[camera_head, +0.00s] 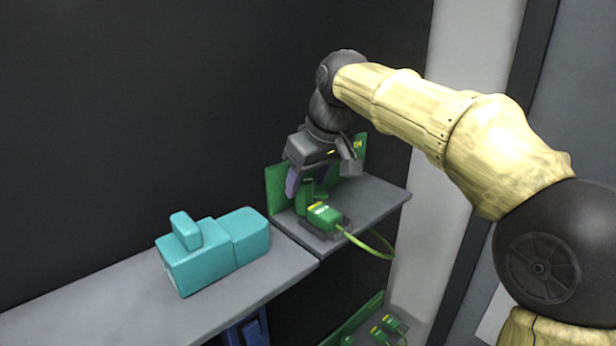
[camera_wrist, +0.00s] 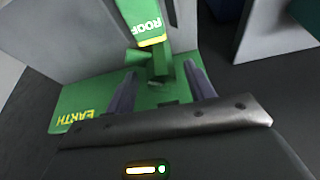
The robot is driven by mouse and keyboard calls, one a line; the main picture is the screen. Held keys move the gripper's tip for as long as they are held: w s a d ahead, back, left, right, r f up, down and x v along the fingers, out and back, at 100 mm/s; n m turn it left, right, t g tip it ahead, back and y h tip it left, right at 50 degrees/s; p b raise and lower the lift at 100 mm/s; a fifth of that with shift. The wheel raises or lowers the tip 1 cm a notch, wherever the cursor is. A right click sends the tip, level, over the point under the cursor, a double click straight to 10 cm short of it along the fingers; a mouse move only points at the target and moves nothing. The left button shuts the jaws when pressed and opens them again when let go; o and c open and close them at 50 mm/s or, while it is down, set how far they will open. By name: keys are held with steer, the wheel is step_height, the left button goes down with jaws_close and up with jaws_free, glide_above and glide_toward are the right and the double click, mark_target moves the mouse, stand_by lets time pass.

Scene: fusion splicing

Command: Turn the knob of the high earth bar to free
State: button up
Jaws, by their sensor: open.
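The high earth bar has a green back panel (camera_head: 280,188) standing on the right-hand grey shelf; its face with yellow EARTH lettering shows in the wrist view (camera_wrist: 85,104). A dark green knob-like piece (camera_wrist: 161,68) stands out from the panel. My gripper (camera_wrist: 160,72) is open, with one finger on either side of this piece; I cannot tell whether either finger touches it. A green block marked ROOF (camera_wrist: 147,22), with a yellow band, lies just beyond it. In the head view my gripper hides much of the panel, and the knob's setting cannot be read.
A green plug-like block (camera_head: 326,217) with a yellow-green cable (camera_head: 372,243) sits on the shelf (camera_head: 377,202). A teal case (camera_head: 213,250) lies on the left shelf (camera_head: 130,305). A lower green panel with several small green blocks (camera_head: 380,334) is below. A dark wall stands behind.

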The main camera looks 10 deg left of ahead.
steer(key=shift+c, duration=0.4)
steer(key=c, duration=0.9)
steer(key=shift+n, duration=0.5)
steer(key=shift+w+d+n+g+y, duration=0.15)
steer(key=shift+n+g+y, duration=0.3)
steer(key=shift+n, duration=0.75)
steer(key=n+g, duration=0.1)
steer(key=n, duration=0.3)
steer(key=shift+w+g, duration=0.2)
steer(key=shift+g, duration=0.15)
